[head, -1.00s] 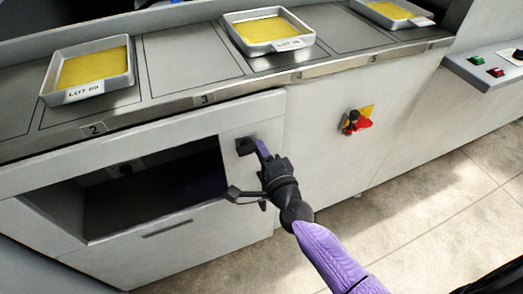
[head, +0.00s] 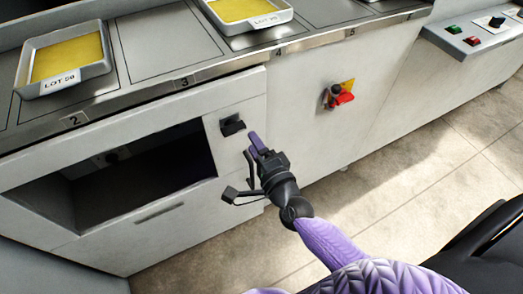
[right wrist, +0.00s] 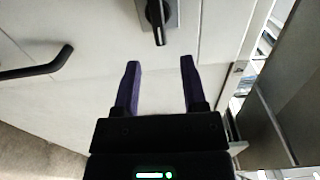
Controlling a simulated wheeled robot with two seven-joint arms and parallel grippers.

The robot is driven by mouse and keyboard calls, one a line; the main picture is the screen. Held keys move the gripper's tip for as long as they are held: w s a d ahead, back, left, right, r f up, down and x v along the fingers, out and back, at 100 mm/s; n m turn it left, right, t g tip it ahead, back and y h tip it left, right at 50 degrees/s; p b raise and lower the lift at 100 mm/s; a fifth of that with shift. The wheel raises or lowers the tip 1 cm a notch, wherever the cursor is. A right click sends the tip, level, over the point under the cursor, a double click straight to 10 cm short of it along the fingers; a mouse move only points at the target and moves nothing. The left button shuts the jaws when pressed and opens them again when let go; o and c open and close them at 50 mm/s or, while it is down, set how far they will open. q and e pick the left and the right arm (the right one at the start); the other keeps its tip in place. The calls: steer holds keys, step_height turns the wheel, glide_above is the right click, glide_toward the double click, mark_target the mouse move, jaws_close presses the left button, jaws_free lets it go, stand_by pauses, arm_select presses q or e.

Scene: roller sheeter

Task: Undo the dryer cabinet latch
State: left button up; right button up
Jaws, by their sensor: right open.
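The latch is a small black handle (head: 232,126) on the pale cabinet front, right of the dark opening. In the right wrist view the latch (right wrist: 157,18) is a black knob on a grey plate, its end pointing down towards my fingers. My right gripper (head: 253,151) is just below and right of the latch in the head view. In the right wrist view its two purple fingers (right wrist: 159,72) are apart and empty, with the latch beyond their tips and a gap between. My left gripper is not in view.
A red and yellow switch (head: 338,95) sits on the panel to the right. Trays of yellow sheet (head: 64,60) stand on the counter above. A black bent bar (right wrist: 40,66) shows at left in the right wrist view. The floor (head: 420,150) at right is clear.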

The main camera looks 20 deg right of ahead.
steer(key=s, duration=0.5)
stand_by(0.5)
steer(key=shift+s, duration=0.1)
